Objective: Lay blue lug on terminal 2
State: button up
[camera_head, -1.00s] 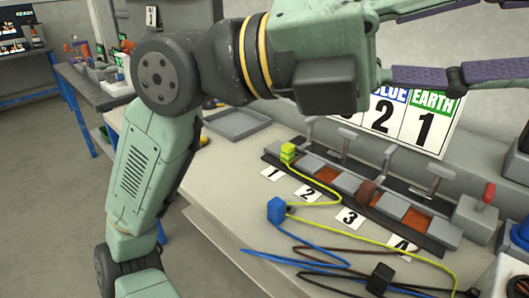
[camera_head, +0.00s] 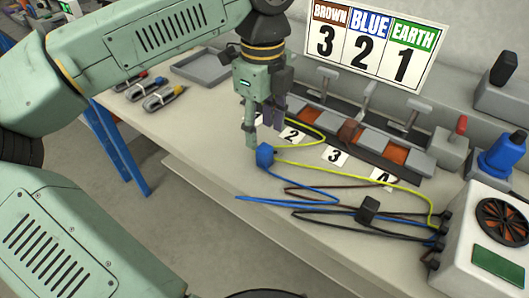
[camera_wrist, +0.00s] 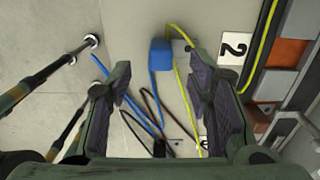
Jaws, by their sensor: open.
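The blue lug (camera_head: 265,155) lies on the bench in front of the number 2 card (camera_head: 292,134), with its blue cable trailing forward and right. It also shows in the wrist view (camera_wrist: 161,54), ahead of the fingers and a little left of the card. My gripper (camera_head: 262,135) points down close above and behind the lug; in the wrist view its two fingers (camera_wrist: 167,95) are spread wide with nothing between them. The terminal block (camera_head: 325,118) runs behind the cards; terminal 2's copper pad shows in the wrist view (camera_wrist: 288,52). My gripper hides terminal 1 and the green-yellow lug in the head view.
A brown lug (camera_head: 348,130) sits on the block at terminal 3. Lever clamps (camera_head: 368,92) stand along the block's back. Loose cables and a black block (camera_head: 367,208) lie at front right, beside a white fan unit (camera_head: 490,235). A grey tray (camera_head: 205,65) is at back left.

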aim_at(265, 147)
jog(key=shift+d+f+p, duration=0.2)
jog(key=shift+f+p, duration=0.5)
jog(key=shift+f, duration=2.4)
jog(key=shift+s, duration=0.1)
jog(key=shift+c, duration=0.4)
jog(key=c, duration=1)
